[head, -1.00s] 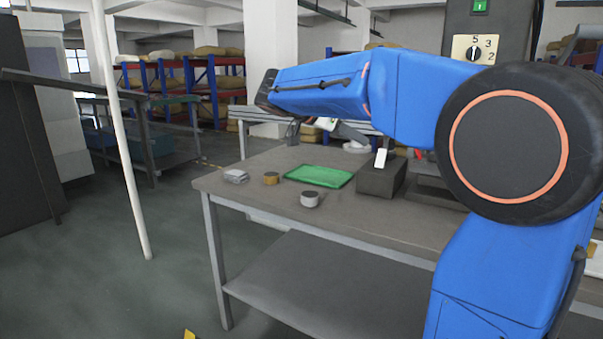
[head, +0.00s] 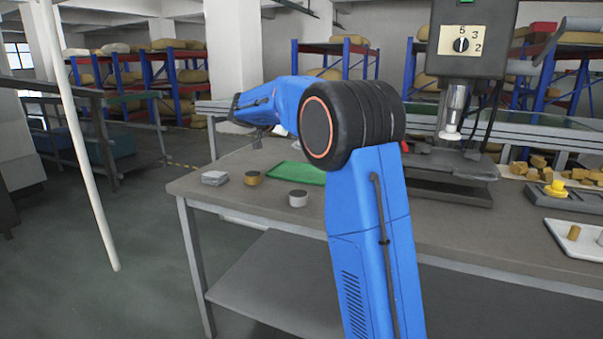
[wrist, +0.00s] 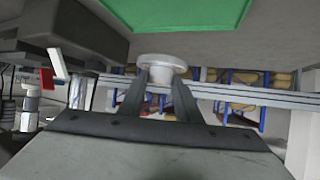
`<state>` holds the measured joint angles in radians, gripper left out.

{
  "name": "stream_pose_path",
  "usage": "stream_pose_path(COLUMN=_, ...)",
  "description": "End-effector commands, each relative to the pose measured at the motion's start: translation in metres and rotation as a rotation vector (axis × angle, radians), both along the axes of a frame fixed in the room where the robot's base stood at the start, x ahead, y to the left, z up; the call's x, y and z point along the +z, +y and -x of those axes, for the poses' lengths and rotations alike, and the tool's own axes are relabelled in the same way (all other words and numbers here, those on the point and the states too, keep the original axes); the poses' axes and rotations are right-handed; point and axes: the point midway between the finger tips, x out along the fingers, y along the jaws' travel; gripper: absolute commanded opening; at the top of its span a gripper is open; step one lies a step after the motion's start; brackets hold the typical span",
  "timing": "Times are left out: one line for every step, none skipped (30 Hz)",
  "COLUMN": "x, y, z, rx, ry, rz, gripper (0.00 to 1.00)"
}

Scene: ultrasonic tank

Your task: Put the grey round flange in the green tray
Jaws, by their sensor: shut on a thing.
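The pale grey round flange (wrist: 162,64), with a wide rim and a narrower hub, is between the fingertips of my gripper (wrist: 166,84) in the wrist view. The gripper is shut on it and holds it clear of the bench. The green tray (wrist: 190,12) shows at the top of the wrist view, apart from the flange. In the head view the tray (head: 290,171) lies flat on the bench, its right part hidden by my blue arm.
A brass round part (head: 252,178), a grey round part (head: 298,199) and a pale flat piece (head: 215,178) stand near the tray on the bench (head: 255,210). A press (head: 460,45) stands to the right. A white pole (head: 78,150) stands at left.

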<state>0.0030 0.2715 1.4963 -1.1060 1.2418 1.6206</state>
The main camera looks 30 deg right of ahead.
Motion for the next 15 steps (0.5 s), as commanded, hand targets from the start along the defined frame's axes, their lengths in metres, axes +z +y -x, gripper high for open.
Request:
stream_pose_path(x=-0.006, y=-0.001, z=-0.001, rx=0.001, ry=0.002, rz=0.0, gripper=0.03)
stream_pose_path(x=-0.01, y=-0.001, z=-0.002, rx=0.001, ry=0.003, rz=0.0, gripper=0.03)
stream_pose_path(x=-0.017, y=-0.001, z=-0.002, rx=0.001, ry=0.003, rz=0.0, gripper=0.03)
stream_pose_path(x=-0.022, y=-0.001, z=-0.002, rx=0.002, ry=0.004, rz=0.0, gripper=0.03)
stream_pose_path(x=-0.028, y=-0.001, z=-0.002, rx=0.002, ry=0.004, rz=0.0, gripper=0.03)
stream_pose_path(x=-0.034, y=-0.001, z=-0.002, rx=0.001, ry=0.003, rz=0.0, gripper=0.03)
stream_pose_path(x=-0.039, y=-0.001, z=-0.002, rx=0.002, ry=0.003, rz=0.001, gripper=0.03)
stream_pose_path(x=-0.044, y=-0.001, z=-0.001, rx=0.002, ry=0.003, rz=0.001, gripper=0.03)
stream_pose_path(x=-0.049, y=-0.001, z=-0.001, rx=0.001, ry=0.003, rz=0.001, gripper=0.03)
stream_pose_path(x=-0.052, y=0.0, z=-0.001, rx=0.001, ry=0.003, rz=0.001, gripper=0.03)
stream_pose_path(x=-0.055, y=0.0, z=-0.001, rx=0.002, ry=0.002, rz=0.001, gripper=0.03)
stream_pose_path(x=-0.058, y=0.0, z=-0.001, rx=0.002, ry=0.001, rz=0.0, gripper=0.03)
stream_pose_path(x=-0.06, y=0.0, z=-0.001, rx=0.001, ry=0.0, rz=0.0, gripper=0.03)
stream_pose_path(x=-0.061, y=0.0, z=-0.001, rx=0.001, ry=0.0, rz=0.0, gripper=0.03)
stream_pose_path(x=-0.063, y=0.0, z=-0.001, rx=0.001, ry=0.0, rz=0.0, gripper=0.03)
